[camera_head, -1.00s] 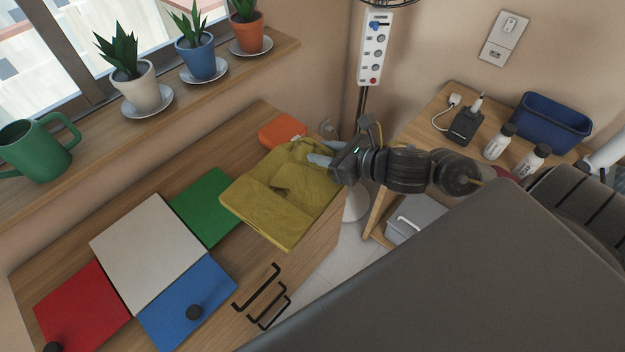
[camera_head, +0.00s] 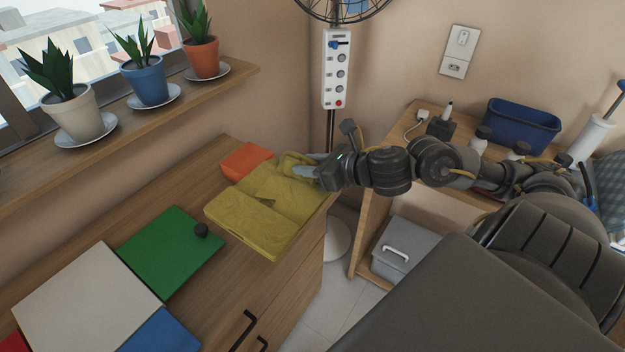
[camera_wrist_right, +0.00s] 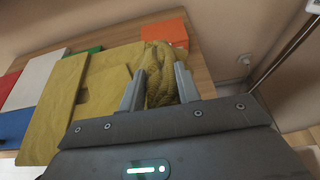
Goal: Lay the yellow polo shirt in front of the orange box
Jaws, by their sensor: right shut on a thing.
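The yellow polo shirt (camera_head: 258,212) lies folded on the wooden dresser top (camera_head: 170,190), close in front of the orange box (camera_head: 245,160). My right gripper (camera_head: 303,166) reaches in from the right and is shut on a bunched part of the shirt at its far right end. In the right wrist view the bunched yellow cloth (camera_wrist_right: 160,82) sits between the two fingers, with the orange box (camera_wrist_right: 166,33) just beyond it. I cannot tell whether the cloth in the fingers is lifted off the top. My left gripper is not in view.
Green (camera_head: 168,250), white (camera_head: 85,302) and blue (camera_head: 160,333) flat squares lie left of the shirt, with a dark knob on the green one. Potted plants stand on the window sill (camera_head: 120,125). A wooden side table (camera_head: 385,165) stands to the right, beyond a floor gap.

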